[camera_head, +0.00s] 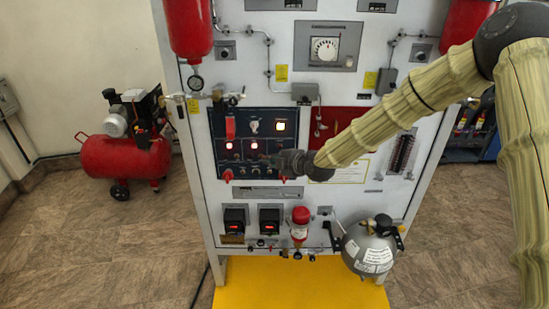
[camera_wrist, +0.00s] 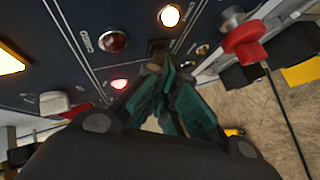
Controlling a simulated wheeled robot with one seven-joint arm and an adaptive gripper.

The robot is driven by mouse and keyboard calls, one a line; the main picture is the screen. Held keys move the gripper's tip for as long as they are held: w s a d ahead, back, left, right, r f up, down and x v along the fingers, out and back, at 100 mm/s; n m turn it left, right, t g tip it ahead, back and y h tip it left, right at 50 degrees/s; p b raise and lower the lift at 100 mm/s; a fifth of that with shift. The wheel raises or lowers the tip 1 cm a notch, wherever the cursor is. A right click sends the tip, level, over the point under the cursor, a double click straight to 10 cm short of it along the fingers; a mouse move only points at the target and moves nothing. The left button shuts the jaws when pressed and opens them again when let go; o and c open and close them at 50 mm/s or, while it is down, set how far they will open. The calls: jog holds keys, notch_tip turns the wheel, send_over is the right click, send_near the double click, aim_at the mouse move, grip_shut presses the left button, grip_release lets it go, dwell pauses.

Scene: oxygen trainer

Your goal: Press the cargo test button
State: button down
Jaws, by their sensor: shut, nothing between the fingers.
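A dark blue control panel (camera_head: 215,150) is set in the white trainer board. It carries lit lamps, knobs and switches. In the wrist view it fills the upper part (camera_wrist: 60,75), with a lit round lamp (camera_wrist: 169,15), a dim red lamp (camera_wrist: 113,41) and a glowing pink lamp (camera_wrist: 119,84). My gripper (camera_wrist: 160,65) is shut and empty, its teal fingers together, with the tips at or just in front of a small dark square part of the panel. I cannot tell whether they touch. I cannot read which control is the cargo test button; my gripper and wrist hide part of the panel.
A red compressor (camera_head: 125,160) stands left on open floor.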

jog(key=shift+s, duration=0.1)
dwell(0.3)
jog(key=shift+s, duration=0.65)
jog(key=shift+s+b, duration=0.45)
jog(key=shift+s, duration=2.1)
jog(key=s+d+f+m+g+h, duration=0.1)
jog(key=s+d+f+m, duration=0.25)
jog(key=s+f, duration=0.4)
jog(key=s+d+f+m+g+h, duration=0.2)
jog(key=s+d+f+m, duration=0.15)
jog(key=s+f, duration=0.4)
jog(key=s+d+f+m+g+h, duration=0.1)
jog(key=s+d+f+m, duration=0.25)
jog(key=s+f, duration=0.45)
jog(key=s+d+f+m+g+h, duration=0.1)
jog(key=s+d+f+m, duration=0.3)
jog(key=s, duration=0.4)
jog(key=s+d+f+m+g+h, duration=0.2)
jog(key=s+d+f+m+g, duration=0.1)
jog(key=s, duration=0.6)
jog(key=s+d+f+m+g+h, duration=0.1)
jog(key=s+d+f+m, duration=0.3)
jog(key=s, duration=0.5)
jog(key=shift+s+d+f+m+g, duration=0.25)
jog(key=shift+d+m+g, duration=0.3)
jog(key=shift+d, duration=0.4)
